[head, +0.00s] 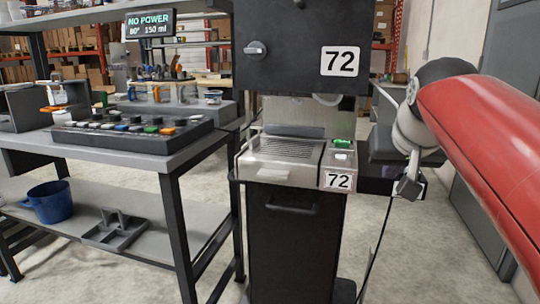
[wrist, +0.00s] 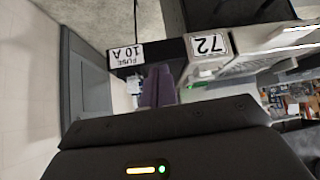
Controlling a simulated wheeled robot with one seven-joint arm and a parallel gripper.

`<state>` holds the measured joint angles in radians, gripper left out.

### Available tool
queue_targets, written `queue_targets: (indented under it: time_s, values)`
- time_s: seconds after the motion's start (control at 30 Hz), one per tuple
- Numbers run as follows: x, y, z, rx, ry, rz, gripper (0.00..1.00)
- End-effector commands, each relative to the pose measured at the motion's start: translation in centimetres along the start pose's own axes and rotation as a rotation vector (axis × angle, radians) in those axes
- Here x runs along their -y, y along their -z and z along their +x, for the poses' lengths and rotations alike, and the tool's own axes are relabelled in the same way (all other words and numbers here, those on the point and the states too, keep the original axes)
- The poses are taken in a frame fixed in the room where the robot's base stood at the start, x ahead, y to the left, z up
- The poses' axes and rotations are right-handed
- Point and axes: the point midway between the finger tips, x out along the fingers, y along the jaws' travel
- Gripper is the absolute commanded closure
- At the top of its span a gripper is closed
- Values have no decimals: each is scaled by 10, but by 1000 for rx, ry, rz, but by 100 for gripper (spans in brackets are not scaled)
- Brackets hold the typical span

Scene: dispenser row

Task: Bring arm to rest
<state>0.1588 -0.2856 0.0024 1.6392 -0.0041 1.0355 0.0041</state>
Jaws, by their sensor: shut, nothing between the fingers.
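My gripper (head: 409,188) is at the right in the head view, at the end of my red arm, in front of the dark box at the right side of the dispenser. In the wrist view its fingers (wrist: 158,72) are together and hold nothing. The dispenser (head: 290,155), marked 72, stands in the middle of the head view. In the wrist view its 72 label (wrist: 208,45) shows upside down, with a "FUSE 10 A" label (wrist: 125,54) beside it. I cannot tell whether the gripper touches the dark box.
A grey workbench (head: 150,158) stands at the left with a button panel (head: 130,133) on top and a blue bucket (head: 50,201) on its lower shelf. A "NO POWER" display (head: 150,24) hangs above. A grey cabinet (head: 470,165) is at the right. A cable runs down beside the dispenser.

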Motion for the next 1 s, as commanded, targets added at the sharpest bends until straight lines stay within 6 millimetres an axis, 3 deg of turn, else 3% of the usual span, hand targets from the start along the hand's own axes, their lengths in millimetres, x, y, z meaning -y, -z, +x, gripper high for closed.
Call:
queue_targets:
  time_s: [0.03, 0.3, 0.4, 0.5, 0.67, 1.0]
  values:
    - [8, -32, 2, 28, 14, -16, 100]
    - [31, -201, 26, 177, 71, -90, 100]
    - [33, -250, 35, 218, 84, -110, 100]
    - [34, -281, 41, 243, 92, -123, 100]
    - [34, -299, 45, 260, 96, -131, 100]
    - [34, -299, 45, 260, 95, -130, 100]
